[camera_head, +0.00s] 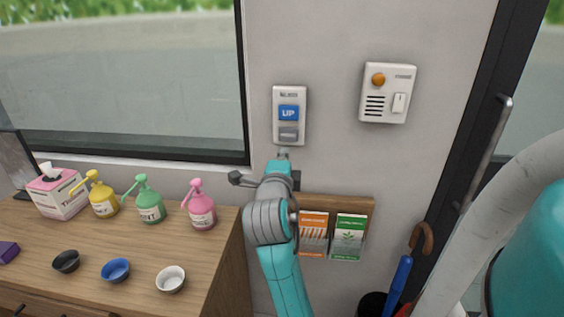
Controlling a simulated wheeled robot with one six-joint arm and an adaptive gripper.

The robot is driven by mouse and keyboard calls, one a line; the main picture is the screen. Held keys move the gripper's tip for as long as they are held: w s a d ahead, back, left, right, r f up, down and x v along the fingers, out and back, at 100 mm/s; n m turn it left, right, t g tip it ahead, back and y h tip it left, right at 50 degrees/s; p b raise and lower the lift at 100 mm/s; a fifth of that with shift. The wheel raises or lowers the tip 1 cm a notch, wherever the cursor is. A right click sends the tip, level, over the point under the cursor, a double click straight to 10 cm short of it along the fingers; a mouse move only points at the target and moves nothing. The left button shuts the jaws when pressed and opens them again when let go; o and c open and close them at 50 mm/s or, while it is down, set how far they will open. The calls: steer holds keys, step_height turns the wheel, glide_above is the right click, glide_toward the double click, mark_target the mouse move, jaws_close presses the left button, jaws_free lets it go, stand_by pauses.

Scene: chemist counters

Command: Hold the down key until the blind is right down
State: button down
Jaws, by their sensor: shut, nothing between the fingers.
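The key panel (290,96) is a white plate on the grey wall. It has a blue key marked UP (289,113) and a grey key (288,134) below it, whose label I cannot read. My gripper (283,153) is shut and empty, with its tip just under the grey key at the panel's lower edge. I cannot tell whether it touches the panel. The window (125,85) is at the left, with road and grass seen through it. No blind can be made out over the glass in view.
A second white wall unit (388,93) with an orange knob and a switch is to the right. A leaflet rack (350,202) hangs below. The wooden counter (215,255) at the left bears pump bottles, small bowls and a tissue box (57,190). A door handle (485,150) is at the right.

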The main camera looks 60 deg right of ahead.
mark_target(288, 136)
steer(key=x, duration=0.8)
steer(key=shift+w+d, duration=0.2)
steer(key=shift+d, duration=0.1)
